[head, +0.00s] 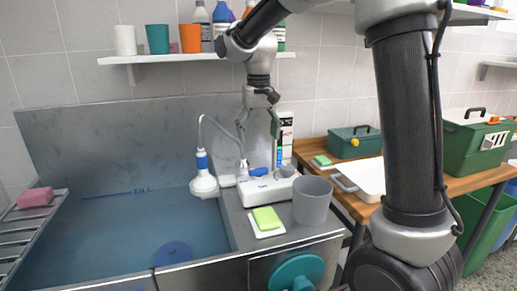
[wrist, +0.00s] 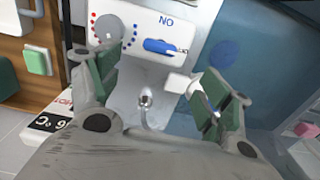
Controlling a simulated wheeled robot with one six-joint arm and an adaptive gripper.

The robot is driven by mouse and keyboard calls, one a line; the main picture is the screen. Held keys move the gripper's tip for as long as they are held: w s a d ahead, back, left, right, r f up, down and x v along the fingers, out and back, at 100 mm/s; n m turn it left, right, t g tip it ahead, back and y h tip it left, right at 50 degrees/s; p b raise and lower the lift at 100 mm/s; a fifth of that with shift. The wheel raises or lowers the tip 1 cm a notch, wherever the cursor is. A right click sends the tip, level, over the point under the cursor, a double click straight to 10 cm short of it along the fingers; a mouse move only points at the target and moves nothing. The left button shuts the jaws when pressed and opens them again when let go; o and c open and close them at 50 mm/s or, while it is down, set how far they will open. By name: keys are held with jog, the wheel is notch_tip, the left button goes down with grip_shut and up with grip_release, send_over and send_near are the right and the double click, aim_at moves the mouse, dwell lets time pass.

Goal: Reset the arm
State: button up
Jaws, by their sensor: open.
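My gripper (head: 258,128) hangs pointing down above the white control unit (head: 266,189) beside the sink. In the wrist view my gripper (wrist: 158,78) is open, with its green-padded fingers wide apart and nothing held between them. The control unit in the wrist view (wrist: 135,30) has a blue lever (wrist: 168,47), which also shows in the head view (head: 259,172). A white shower head (head: 203,184) with a blue collar hangs from a curved pipe over the sink, left of my gripper.
The blue-grey sink (head: 130,225) fills the left. A grey cup (head: 312,200) and a green sponge (head: 266,218) stand on the counter's right part. A shelf (head: 190,57) with cups and bottles runs behind. Green toolboxes (head: 353,142) stand on the wooden bench at right.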

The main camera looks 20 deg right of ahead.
jog(key=shift+r, duration=0.45)
jog(key=s+d+t, duration=0.1)
jog(key=s+d, duration=0.4)
jog(key=s, duration=0.4)
jog(key=s+d+t, duration=0.2)
jog(key=s+d, duration=0.2)
jog(key=s, duration=0.5)
jog(key=s+d+t, duration=0.1)
jog(key=s+d, duration=0.4)
jog(key=s, duration=0.4)
jog(key=shift+d+r, duration=0.3)
jog(key=shift+r, duration=0.1)
